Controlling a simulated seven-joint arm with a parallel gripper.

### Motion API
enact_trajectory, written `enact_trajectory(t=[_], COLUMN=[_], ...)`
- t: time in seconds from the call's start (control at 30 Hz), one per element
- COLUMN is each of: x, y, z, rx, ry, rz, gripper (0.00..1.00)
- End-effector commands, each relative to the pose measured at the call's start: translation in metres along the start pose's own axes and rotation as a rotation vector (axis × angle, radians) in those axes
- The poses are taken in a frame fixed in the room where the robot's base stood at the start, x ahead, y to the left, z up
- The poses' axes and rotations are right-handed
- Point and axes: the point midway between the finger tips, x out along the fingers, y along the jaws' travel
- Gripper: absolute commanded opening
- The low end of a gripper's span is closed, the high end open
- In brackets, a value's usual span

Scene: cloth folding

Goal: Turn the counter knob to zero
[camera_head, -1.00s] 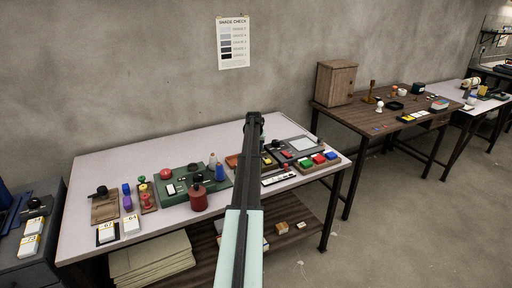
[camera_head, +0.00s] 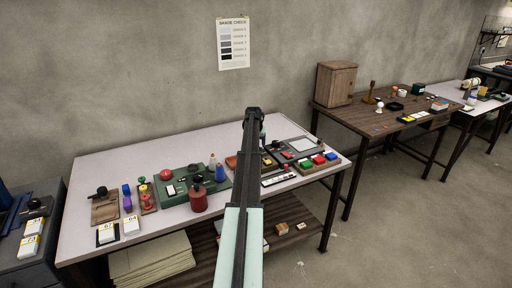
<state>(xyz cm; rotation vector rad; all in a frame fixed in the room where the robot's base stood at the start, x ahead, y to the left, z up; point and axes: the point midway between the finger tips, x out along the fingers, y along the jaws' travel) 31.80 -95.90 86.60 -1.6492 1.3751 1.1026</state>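No contact between my arm and any object can be seen.
A dark red canister (camera_head: 198,200) stands at the green device's front edge. A wooden block with a black handle (camera_head: 101,191) and number cards (camera_head: 131,225) are at left. A dark wooden table (camera_head: 360,112) stands beyond.

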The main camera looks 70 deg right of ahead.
Motion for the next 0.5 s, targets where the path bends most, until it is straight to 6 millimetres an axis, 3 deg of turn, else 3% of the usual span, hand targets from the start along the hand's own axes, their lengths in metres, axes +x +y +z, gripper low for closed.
enact_trajectory(t=[0.2, 0.5], x=[-0.046, -0.09], y=[0.0, 0.0], z=[0.001, 0.0], rx=[0.0, 0.0], ry=[0.003, 0.001], rz=[0.0, 0.0], gripper=[0.73, 0.73])
